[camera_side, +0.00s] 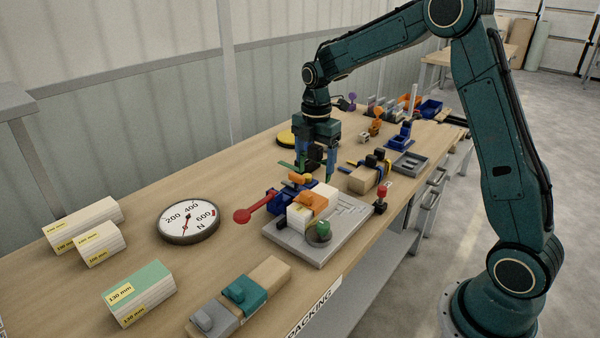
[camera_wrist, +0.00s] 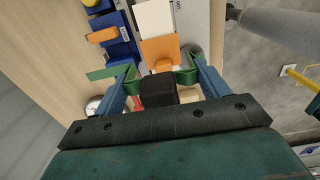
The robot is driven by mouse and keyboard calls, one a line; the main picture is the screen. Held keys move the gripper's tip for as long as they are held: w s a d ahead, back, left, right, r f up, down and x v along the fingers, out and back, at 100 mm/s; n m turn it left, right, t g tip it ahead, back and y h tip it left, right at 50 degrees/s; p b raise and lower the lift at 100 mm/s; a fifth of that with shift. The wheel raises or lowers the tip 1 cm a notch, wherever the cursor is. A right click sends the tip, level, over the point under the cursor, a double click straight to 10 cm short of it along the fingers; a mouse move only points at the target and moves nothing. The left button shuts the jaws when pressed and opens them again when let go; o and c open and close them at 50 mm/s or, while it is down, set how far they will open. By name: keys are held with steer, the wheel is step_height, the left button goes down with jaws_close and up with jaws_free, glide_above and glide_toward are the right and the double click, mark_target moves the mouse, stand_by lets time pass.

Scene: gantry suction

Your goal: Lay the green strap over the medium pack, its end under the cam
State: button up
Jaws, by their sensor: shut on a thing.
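My gripper (camera_side: 315,177) is above the far end of the grey fixture plate (camera_side: 296,251), its blue fingers apart. It is shut on the green strap (camera_side: 287,165), which sticks out to the left. In the wrist view, green shows at both fingertips and a flat strip (camera_wrist: 103,73) extends left. A white pack (camera_side: 298,217) with an orange block (camera_side: 311,203) on it sits on the plate; I cannot read its size. A blue clamp body (camera_side: 279,203), likely the cam's, stands beside it with a red lever (camera_side: 250,214). The strap's far end is hidden.
A round gauge (camera_side: 188,221) and white packs (camera_side: 100,243) lie to the left. A green-topped pack (camera_side: 138,292) and a teal-clamped wooden block (camera_side: 247,288) are in front. A red-knobbed post (camera_side: 381,199) and a strapped wooden block (camera_side: 364,180) stand right of the gripper.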

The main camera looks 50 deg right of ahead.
glide_above(314, 193)
steer(key=a, duration=0.1)
steer(key=shift+s+a+f, duration=0.1)
steer(key=shift+s+f, duration=0.15)
steer(key=shift+f, duration=0.95)
steer(key=shift+s+a+f, duration=0.1)
steer(key=shift+s+f, duration=0.1)
steer(key=shift+f, duration=0.95)
steer(key=shift+f, duration=3.15)
stand_by(0.4)
steer(key=o, duration=1.1)
steer(key=shift+r, duration=0.1)
step_height(314, 193, up, 14)
steer(key=shift+f, duration=0.15)
